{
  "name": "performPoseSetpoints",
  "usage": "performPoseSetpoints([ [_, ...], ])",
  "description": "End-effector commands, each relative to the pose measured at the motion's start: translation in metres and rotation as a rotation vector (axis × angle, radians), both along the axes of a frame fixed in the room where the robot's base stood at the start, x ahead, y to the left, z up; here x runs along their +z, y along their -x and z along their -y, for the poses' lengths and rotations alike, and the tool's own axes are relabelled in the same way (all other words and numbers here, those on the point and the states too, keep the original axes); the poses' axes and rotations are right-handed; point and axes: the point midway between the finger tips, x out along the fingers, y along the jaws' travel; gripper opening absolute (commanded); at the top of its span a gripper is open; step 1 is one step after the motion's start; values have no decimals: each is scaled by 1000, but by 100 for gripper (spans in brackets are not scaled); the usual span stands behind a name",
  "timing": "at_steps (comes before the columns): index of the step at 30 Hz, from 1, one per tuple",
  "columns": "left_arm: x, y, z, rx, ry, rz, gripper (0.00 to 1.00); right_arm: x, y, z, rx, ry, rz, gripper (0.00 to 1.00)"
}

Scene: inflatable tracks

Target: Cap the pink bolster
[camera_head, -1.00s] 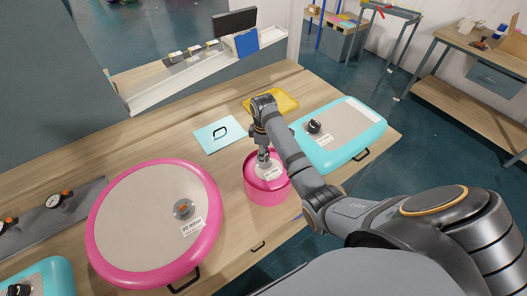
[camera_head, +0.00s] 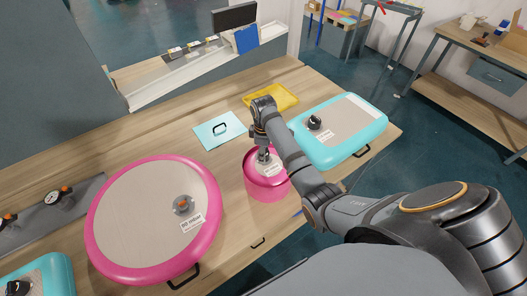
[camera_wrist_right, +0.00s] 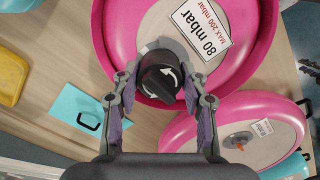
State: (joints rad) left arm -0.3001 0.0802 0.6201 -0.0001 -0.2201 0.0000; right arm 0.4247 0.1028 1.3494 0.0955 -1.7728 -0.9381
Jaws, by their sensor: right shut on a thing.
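The pink bolster (camera_head: 268,188) is a short pink cylinder with a pale top, standing on the wooden table in the middle of the head view. Its label reading "80 mbar" shows in the wrist view, where the bolster (camera_wrist_right: 250,75) fills the upper part. My right gripper (camera_head: 264,156) is above its top. In the wrist view its fingers (camera_wrist_right: 160,88) are shut on a black cap (camera_wrist_right: 158,76) with white arrows, over the bolster's top. The cap hides the valve, and I cannot tell how tightly it sits. My left gripper is not in view.
A large pink disc (camera_head: 140,215) with an uncapped valve lies left of the bolster. A teal mat (camera_head: 345,130) with a black cap lies right. A light-blue panel (camera_head: 215,135) and yellow tray (camera_head: 270,98) lie behind. A grey rail (camera_head: 60,210) with gauges is at left.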

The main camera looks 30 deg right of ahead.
Motion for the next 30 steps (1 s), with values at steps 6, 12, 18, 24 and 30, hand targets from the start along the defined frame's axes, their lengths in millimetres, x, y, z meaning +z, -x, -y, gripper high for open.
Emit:
performPoseSetpoints([
  [6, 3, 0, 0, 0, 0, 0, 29, 0, 0, 0, 22, -1, -1, 20],
  [12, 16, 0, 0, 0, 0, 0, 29, 1, 0, 0, 240, 0, -1, 20],
  [18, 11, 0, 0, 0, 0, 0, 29, -2, 0, 0, 452, 0, 0, 20],
  [24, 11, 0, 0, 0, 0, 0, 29, -2, 0, 0, 457, 0, 0, 20],
  [30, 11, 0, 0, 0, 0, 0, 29, -2, 0, 0, 677, 0, 0, 20],
])
